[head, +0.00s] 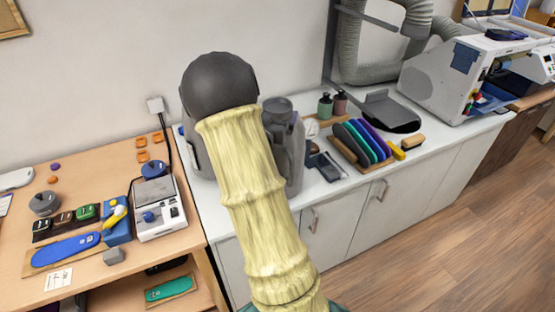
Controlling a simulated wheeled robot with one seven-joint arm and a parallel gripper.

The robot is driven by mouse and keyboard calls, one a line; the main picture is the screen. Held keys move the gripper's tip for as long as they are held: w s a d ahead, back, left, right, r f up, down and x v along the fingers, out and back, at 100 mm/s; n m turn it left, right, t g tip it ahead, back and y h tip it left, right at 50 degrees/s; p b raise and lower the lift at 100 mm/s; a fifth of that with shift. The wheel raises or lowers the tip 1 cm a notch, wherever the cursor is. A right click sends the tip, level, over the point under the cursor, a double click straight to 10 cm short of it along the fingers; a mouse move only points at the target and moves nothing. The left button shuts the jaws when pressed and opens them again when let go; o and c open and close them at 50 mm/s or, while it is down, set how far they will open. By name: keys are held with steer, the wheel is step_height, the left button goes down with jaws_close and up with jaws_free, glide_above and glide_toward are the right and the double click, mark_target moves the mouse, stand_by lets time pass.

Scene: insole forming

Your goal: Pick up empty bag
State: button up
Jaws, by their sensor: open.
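I cannot make out an empty bag in the head view. My arm, a pale yellow ribbed sleeve with dark grey joints, rises through the middle of the picture. It covers part of the white counter (410,143) and of the wall behind. My gripper does not show.
The wooden table (100,178) at left holds a blue insole (65,249), a white device (158,218) and small blocks. The counter carries a rack of coloured insoles (364,142), bottles (325,106) and a dark flat piece (389,110). A large white machine (445,78) stands at right. The wood floor at lower right is clear.

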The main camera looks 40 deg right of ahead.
mark_target(277, 104)
steer(key=p+x, duration=0.2)
steer(key=x, duration=0.2)
steer(key=shift+a+r, duration=0.1)
steer(key=shift+r, duration=0.05)
steer(key=shift+w+d, duration=0.1)
steer(key=shift+d, duration=0.1)
steer(key=c, duration=1.6)
